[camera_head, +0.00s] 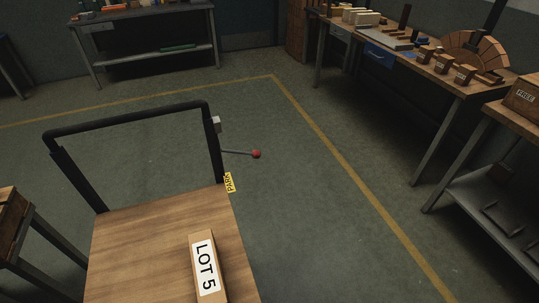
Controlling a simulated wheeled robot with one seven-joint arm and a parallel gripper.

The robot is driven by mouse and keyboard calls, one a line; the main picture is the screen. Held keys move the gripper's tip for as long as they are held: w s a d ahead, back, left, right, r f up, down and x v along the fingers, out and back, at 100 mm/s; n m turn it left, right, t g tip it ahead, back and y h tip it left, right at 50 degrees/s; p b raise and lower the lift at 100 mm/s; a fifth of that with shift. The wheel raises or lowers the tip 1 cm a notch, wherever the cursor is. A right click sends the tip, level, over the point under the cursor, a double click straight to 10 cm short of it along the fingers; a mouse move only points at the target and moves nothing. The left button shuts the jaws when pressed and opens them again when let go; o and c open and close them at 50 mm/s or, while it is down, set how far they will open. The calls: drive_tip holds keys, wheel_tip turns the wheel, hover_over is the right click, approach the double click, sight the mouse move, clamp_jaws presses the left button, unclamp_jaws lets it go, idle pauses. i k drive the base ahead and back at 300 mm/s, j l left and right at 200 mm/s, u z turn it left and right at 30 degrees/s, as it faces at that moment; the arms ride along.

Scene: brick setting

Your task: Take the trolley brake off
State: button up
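The trolley (140,245) has a wooden deck and stands in the lower left of the head view. Its black push handle (130,118) rises at the far end of the deck. A brake lever (237,152) with a red knob (256,154) sticks out to the right from a grey bracket (216,124) on the handle's right post. The lever is close to level. A yellow label (229,182), apparently reading PARK, sits below it at the deck's corner. A long box marked LOT 5 (207,267) lies on the deck. My gripper is not in view.
A yellow floor line (330,145) runs right of the trolley, with clear floor around the lever. A workbench (435,80) with blocks and a wooden arch stands at the right. A shelf table (490,205) is nearer right. Another bench (145,35) stands at the back.

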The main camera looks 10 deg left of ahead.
sight(255, 154)
drive_tip(key=i+l+u, duration=0.15)
drive_tip(key=u, duration=0.35)
drive_tip(key=i+l+u, duration=0.1)
drive_tip(key=u, duration=0.4)
drive_tip(key=i+l+u, duration=0.15)
drive_tip(key=l, duration=0.5)
drive_tip(key=i+l+u, duration=0.15)
drive_tip(key=l, duration=0.55)
drive_tip(key=l+u, duration=0.2)
drive_tip(key=l, duration=0.5)
drive_tip(key=k+l, duration=0.15)
drive_tip(key=k, duration=0.35)
drive_tip(key=k+l, duration=0.1)
drive_tip(key=k, duration=0.35)
drive_tip(key=i+l, duration=0.1)
drive_tip(key=i, duration=0.35)
drive_tip(key=i+l+u, duration=0.1)
drive_tip(key=i, duration=0.4)
